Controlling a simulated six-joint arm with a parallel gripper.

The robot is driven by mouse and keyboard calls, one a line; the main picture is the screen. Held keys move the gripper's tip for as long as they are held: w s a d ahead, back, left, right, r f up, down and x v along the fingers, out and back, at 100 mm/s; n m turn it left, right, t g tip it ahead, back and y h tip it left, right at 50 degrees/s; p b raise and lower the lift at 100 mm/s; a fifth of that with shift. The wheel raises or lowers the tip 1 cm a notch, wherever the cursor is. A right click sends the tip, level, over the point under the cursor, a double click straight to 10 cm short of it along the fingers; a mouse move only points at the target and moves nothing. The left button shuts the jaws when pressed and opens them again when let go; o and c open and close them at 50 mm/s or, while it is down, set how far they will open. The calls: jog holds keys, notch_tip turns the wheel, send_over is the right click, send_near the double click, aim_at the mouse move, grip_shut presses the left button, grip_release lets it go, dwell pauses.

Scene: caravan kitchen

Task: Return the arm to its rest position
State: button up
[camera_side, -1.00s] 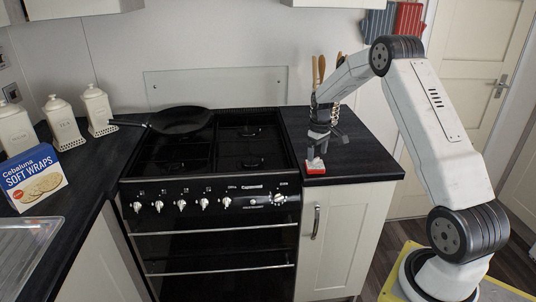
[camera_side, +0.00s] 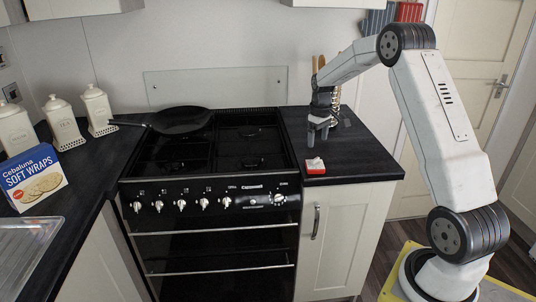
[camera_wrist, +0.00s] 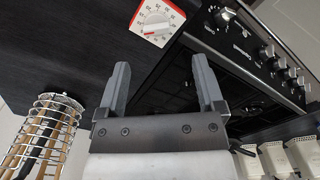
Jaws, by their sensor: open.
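My gripper (camera_side: 317,134) is open and empty, raised above the dark worktop to the right of the cooker. In the wrist view my gripper (camera_wrist: 161,85) shows two grey fingers spread apart with nothing between them. A small red and white kitchen timer (camera_side: 315,165) lies on the worktop near its front edge, below and apart from the fingers. It also shows in the wrist view, the timer (camera_wrist: 157,20) having a white dial and red edges.
A wire utensil holder (camera_wrist: 43,135) with wooden tools stands behind my gripper. The black cooker (camera_side: 215,155) is to the left, with a frying pan (camera_side: 181,120) at its back left. White canisters (camera_side: 98,108) and a wraps box (camera_side: 33,178) stand far left.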

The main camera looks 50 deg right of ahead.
jog(key=s+a+n+t, duration=0.1)
jog(key=s+a, duration=0.3)
jog(key=a, duration=0.8)
jog(key=s+a+t, duration=0.1)
jog(key=s+a, duration=0.2)
jog(key=a, duration=0.9)
jog(key=s+a+f, duration=0.1)
jog(key=s+a, duration=0.5)
jog(key=s, duration=0.2)
jog(key=shift+s+a+t, duration=0.15)
jog(key=shift+a+t, duration=0.1)
jog(key=shift+t, duration=0.05)
